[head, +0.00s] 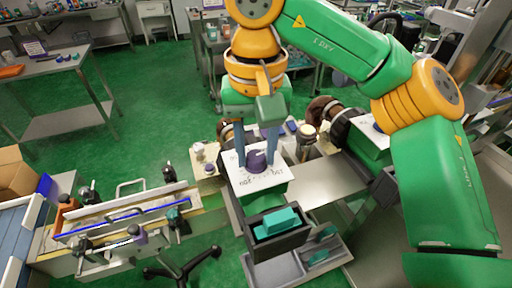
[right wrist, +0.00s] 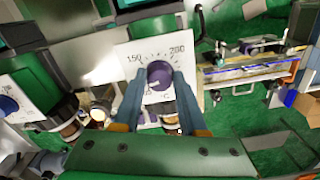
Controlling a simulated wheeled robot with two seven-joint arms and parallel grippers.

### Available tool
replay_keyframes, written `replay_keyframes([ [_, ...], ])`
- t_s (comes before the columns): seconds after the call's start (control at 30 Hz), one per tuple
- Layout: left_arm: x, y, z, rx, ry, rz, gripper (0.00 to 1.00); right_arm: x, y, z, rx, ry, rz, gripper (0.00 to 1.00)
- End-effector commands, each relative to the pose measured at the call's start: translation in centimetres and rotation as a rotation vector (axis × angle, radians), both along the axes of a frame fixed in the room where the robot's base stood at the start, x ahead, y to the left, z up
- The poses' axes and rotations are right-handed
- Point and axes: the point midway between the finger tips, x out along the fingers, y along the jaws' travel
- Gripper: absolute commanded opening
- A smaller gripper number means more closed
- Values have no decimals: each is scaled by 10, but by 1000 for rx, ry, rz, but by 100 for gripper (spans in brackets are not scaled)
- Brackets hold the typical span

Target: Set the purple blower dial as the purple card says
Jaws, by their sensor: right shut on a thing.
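The purple dial (head: 257,160) sits on a white panel (head: 268,181) with printed numbers. The dial's pointer is too small to read surely. A small card with a purple edge (head: 36,48) stands on the left table; its writing is unreadable. My left gripper is not in view.
A second white panel with a blue dial (right wrist: 8,104) stands beside this one. A dark bin (head: 262,242) with teal blocks (head: 276,221) is in front of the purple dial's panel. A long clamp fixture (head: 125,218) lies left. Green floor is open at upper left.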

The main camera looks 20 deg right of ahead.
Motion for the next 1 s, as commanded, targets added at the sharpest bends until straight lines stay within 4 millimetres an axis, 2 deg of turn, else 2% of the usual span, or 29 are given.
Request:
replay_keyframes([
  [0.37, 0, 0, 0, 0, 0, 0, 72, 0, 0, 0, 0, -2, -117, 0],
  [1.0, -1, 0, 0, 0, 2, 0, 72, 1, 1, 0, 0, -3, -706, 0],
])
